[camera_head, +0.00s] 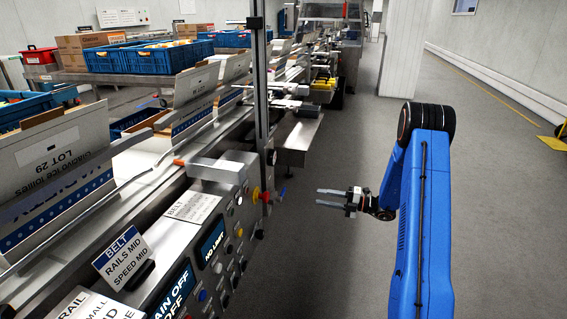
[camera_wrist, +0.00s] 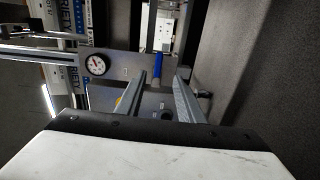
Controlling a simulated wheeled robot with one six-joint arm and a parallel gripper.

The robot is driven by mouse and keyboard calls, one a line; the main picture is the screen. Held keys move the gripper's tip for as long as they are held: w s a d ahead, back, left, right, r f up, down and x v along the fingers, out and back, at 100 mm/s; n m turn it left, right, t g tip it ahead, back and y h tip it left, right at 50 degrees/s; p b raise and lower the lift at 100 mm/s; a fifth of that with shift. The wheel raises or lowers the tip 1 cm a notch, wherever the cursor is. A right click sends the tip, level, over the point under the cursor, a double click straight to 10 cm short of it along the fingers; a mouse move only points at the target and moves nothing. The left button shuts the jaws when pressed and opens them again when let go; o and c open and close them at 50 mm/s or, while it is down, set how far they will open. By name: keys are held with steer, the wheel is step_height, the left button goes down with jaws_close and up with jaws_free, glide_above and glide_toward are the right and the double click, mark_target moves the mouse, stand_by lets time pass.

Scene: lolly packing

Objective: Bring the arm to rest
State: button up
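My gripper (camera_head: 332,199) shows in the head view at the end of my blue arm, over the grey floor to the right of the control panel. Its two fingers point left and stand apart with nothing between them. In the wrist view the two grey fingers (camera_wrist: 165,98) are also spread. Beyond them are a blue handle (camera_wrist: 157,66), a round gauge (camera_wrist: 96,64) and a grey machine panel. No object is held.
The packing line's control panel (camera_head: 222,232) with knobs and signs runs along the left. An upright post (camera_head: 260,90) rises from it. Blue crates (camera_head: 127,57) stand on a table at the back left.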

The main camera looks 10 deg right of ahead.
steer(key=s+a+r+n+g+h, duration=0.3)
steer(key=s+a+r+n+g, duration=0.2)
steer(key=s+a+r+n, duration=0.55)
steer(key=s+a+r+n+g+h, duration=0.2)
steer(key=s+a+r+n+g, duration=0.35)
steer(key=s+n, duration=0.6)
steer(key=s+d+r+n+t+h, duration=0.1)
steer(key=s+r+n+t+h, duration=0.1)
steer(key=s+n, duration=0.4)
steer(key=s+d+r+n+t+h, duration=0.2)
steer(key=s+n+h, duration=0.3)
steer(key=s, duration=0.6)
steer(key=s+d+r+n+t+h, duration=0.2)
steer(key=s+r+n+h, duration=0.1)
steer(key=s+n, duration=0.6)
steer(key=shift+s+d+r+h, duration=0.15)
steer(key=shift+d+r+h, duration=0.05)
steer(key=shift+h, duration=0.1)
steer(key=shift+o, duration=0.3)
